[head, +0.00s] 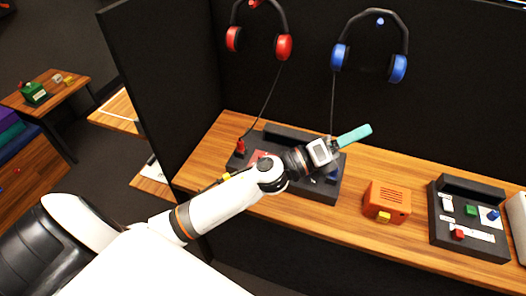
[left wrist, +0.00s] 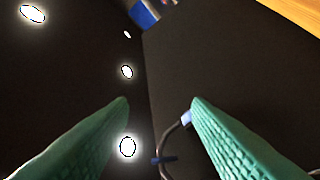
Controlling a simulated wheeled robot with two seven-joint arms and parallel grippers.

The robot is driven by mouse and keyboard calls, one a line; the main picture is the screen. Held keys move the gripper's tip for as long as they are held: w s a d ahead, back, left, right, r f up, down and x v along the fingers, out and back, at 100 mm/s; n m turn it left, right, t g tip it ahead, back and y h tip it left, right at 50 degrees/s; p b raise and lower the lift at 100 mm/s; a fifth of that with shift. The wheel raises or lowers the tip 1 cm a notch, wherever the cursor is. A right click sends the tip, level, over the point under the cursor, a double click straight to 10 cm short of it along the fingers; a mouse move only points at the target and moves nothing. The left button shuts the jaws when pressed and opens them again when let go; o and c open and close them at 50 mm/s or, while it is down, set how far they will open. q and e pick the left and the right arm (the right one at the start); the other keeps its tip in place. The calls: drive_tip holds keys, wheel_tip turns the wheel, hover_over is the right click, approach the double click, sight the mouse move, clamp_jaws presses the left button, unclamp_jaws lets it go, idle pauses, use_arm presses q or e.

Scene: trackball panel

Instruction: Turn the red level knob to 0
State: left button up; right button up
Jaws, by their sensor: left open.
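A black panel (head: 320,191) stands on the wooden counter, largely covered by my left arm. A red patch (head: 262,155) shows on its left part, and a small red piece (head: 241,146) stands at its left end. I cannot tell which of these, if either, is the red level knob; no scale or 0 mark is readable. My left gripper (head: 355,135) is above the panel's right end, its teal fingers pointing right. In the left wrist view its fingers (left wrist: 160,105) are wide apart with nothing held between them. My right gripper is not in view.
Red headphones (head: 284,46) and blue headphones (head: 397,68) hang on the black back wall, with cables running down toward the panel. An orange box (head: 387,201) and a black box (head: 467,241) with coloured pieces stand to the right. Bare counter (head: 415,180) lies between them.

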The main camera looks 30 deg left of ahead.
use_arm(q)
drive_tip(key=s+d+m+g+h, duration=0.2)
drive_tip(key=d+m+g+h, duration=0.2)
drive_tip(key=m+g, duration=0.75)
drive_tip(key=m+g+y, duration=0.6)
drive_tip(key=m+y, duration=1)
drive_tip(key=y, duration=0.1)
hover_over(263, 156)
wheel_tip(263, 156, down, 7)
drive_tip(key=shift+t, duration=0.25)
wheel_tip(263, 156, down, 11)
drive_tip(key=p, duration=0.3)
drive_tip(key=shift+r, duration=0.1)
drive_tip(key=shift+f, duration=0.6)
clamp_jaws()
